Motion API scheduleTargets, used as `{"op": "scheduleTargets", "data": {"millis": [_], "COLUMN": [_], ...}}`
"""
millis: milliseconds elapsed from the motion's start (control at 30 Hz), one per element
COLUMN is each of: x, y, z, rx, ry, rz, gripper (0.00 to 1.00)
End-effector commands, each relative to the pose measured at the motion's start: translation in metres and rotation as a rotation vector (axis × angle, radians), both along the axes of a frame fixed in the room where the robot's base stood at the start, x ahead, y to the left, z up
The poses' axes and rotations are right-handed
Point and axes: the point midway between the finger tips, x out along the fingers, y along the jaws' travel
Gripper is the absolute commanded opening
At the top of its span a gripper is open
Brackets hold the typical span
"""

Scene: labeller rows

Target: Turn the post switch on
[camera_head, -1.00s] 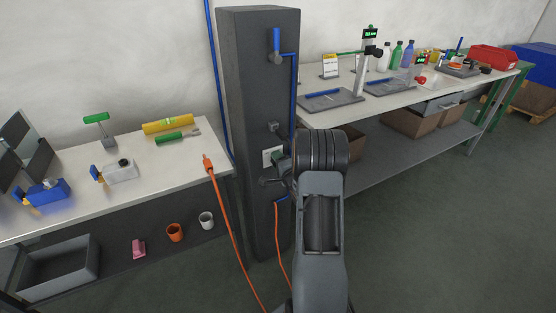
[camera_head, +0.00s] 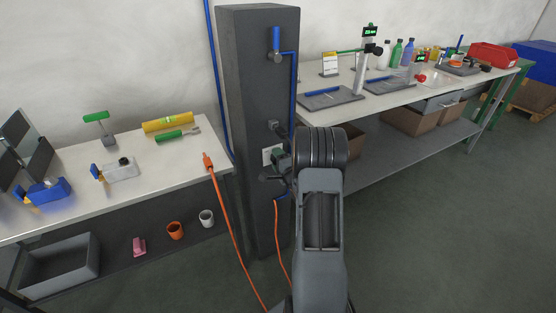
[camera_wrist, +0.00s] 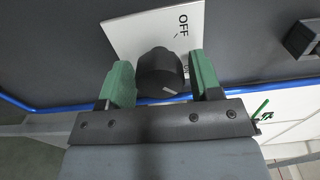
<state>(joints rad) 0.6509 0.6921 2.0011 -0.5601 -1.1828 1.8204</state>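The post switch is a dark round knob (camera_wrist: 160,72) on a white plate (camera_wrist: 128,35) with a printed OFF label at its upper right. A second label beside the knob is partly hidden by a finger. A pale mark shows on the knob's near end. In the wrist view my gripper (camera_wrist: 162,82) has its two green fingers on either side of the knob. A narrow gap shows at the right finger; contact at the left is unclear. In the head view my gripper (camera_head: 278,158) is at the post (camera_head: 250,100), covering the knob; part of the plate (camera_head: 267,156) shows.
A blue-handled valve (camera_head: 276,42) and blue pipe are on the post above. An orange hose (camera_head: 230,230) hangs at the left. Workbenches stand left (camera_head: 75,200) and right (camera_head: 345,72) of the post, with tools and bottles on them. The floor at right is clear.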

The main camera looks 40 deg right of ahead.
Motion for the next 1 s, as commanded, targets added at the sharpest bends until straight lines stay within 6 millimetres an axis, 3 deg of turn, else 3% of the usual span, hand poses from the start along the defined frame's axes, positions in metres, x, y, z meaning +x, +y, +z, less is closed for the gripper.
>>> {"op": "scheduleTargets", "data": {"millis": [100, 467, 1000], "x": [0.0, -0.009, -0.109], "y": [0.0, 0.001, 0.014], "z": [0.0, 0.001, 0.001], "rx": [-0.001, -0.002, -0.001], "ry": [0.0, -0.001, 0.0], "rz": [0.001, 0.0, -0.002], "gripper": [0.69, 0.69, 0.69]}}
